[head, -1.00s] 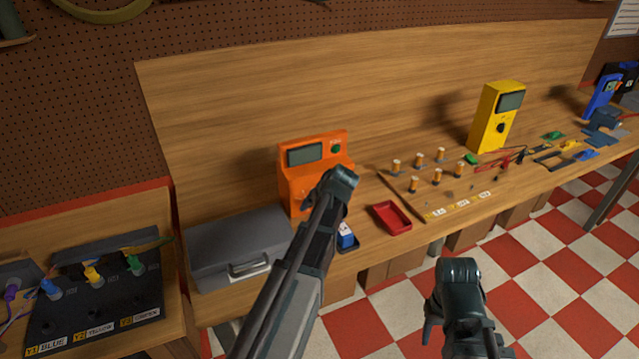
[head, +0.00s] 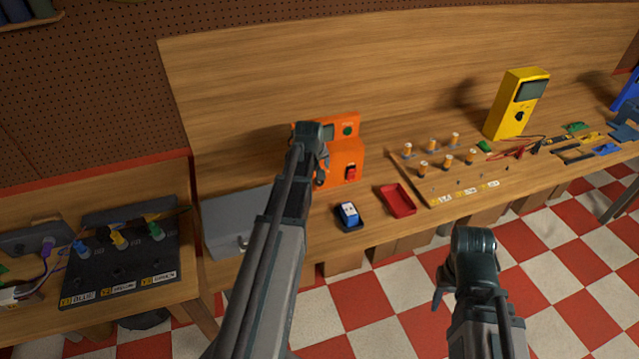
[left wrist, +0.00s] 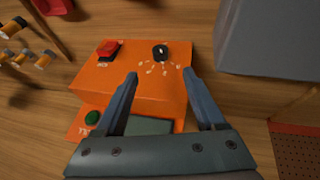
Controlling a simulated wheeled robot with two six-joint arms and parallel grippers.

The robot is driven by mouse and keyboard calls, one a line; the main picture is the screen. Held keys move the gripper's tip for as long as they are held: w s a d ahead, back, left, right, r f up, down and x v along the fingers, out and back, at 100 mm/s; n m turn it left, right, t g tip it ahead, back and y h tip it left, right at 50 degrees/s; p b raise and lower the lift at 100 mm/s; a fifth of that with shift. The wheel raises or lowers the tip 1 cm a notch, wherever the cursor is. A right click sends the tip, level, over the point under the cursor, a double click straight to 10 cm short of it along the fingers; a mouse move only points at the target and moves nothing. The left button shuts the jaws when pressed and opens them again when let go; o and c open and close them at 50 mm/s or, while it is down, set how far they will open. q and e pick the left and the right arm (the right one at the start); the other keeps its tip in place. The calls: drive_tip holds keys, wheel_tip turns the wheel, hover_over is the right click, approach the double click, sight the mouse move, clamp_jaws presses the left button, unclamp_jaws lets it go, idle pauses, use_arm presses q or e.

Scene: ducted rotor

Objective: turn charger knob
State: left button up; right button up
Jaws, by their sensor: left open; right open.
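The orange charger (head: 347,160) stands on the bench in the head view, partly hidden by my left arm. In the left wrist view it appears upside down, with its black knob (left wrist: 160,52), a dial scale beside the knob, a red switch (left wrist: 108,50), a green button (left wrist: 92,117) and a display (left wrist: 150,126). My left gripper (left wrist: 160,75) is open and empty, its fingers apart over the charger with the knob ahead between them. It does not visibly touch the knob. My right gripper (head: 440,290) is open, away from the charger, over the floor in front of the bench.
A grey case (head: 222,228) lies left of the charger. A board with several cylinders (head: 436,194) and a yellow meter (head: 516,105) stand farther right.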

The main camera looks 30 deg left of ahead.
use_arm(q)
drive_tip(key=b+x, duration=1)
drive_tip(key=x, duration=0.2)
drive_tip(key=shift+f, duration=0.15)
clamp_jaws()
